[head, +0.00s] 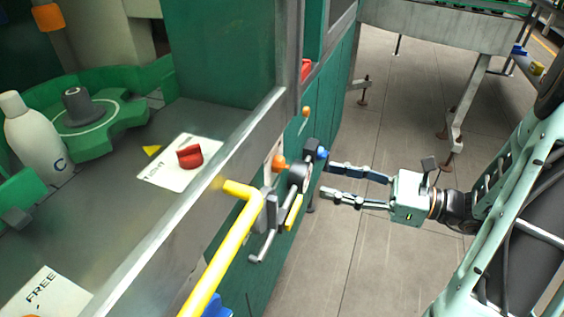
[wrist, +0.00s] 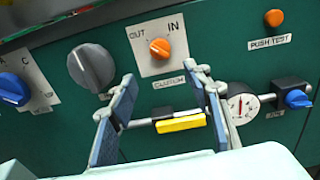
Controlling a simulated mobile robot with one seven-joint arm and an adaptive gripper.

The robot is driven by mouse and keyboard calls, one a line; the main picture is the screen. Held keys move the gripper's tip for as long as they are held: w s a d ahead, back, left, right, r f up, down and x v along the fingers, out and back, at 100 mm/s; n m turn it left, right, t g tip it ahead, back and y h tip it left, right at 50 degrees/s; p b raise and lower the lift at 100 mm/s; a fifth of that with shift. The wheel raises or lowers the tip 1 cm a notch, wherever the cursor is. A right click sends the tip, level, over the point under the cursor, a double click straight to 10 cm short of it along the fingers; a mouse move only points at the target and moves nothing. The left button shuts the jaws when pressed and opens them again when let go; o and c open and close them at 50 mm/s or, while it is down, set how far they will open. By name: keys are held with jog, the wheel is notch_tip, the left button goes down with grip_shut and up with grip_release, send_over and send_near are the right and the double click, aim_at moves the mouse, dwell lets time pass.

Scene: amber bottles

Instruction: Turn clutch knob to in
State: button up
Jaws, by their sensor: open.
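The clutch knob (wrist: 160,48) is a small orange knob on a white plate on the green panel, with OUT printed at its upper left and IN at its upper right. A CLUTCH label sits below it. I cannot tell for sure which word it points to. An orange knob in the head view (head: 279,163) appears to be the same one. My gripper (head: 327,179) is open and empty, in front of the panel and apart from it. In the wrist view the fingers (wrist: 163,82) spread below the clutch knob, one to each side.
A dark grey knob (wrist: 91,66) and a blue knob (wrist: 13,89) lie left of the clutch. A yellow handle (wrist: 180,123) lies below. A gauge (wrist: 243,105), another blue knob (wrist: 298,98) and an orange push button (wrist: 274,18) lie right. The floor (head: 395,260) beside the machine is clear.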

aim_at(288, 167)
jog(key=x, duration=0.3)
jog(key=b+x, duration=0.1)
jog(key=x, duration=0.6)
jog(key=shift+w+a+r, duration=0.2)
jog(key=shift+a+r, duration=0.1)
jog(key=shift+r, duration=0.1)
jog(key=c, duration=1.1)
jog(key=shift+c, duration=0.3)
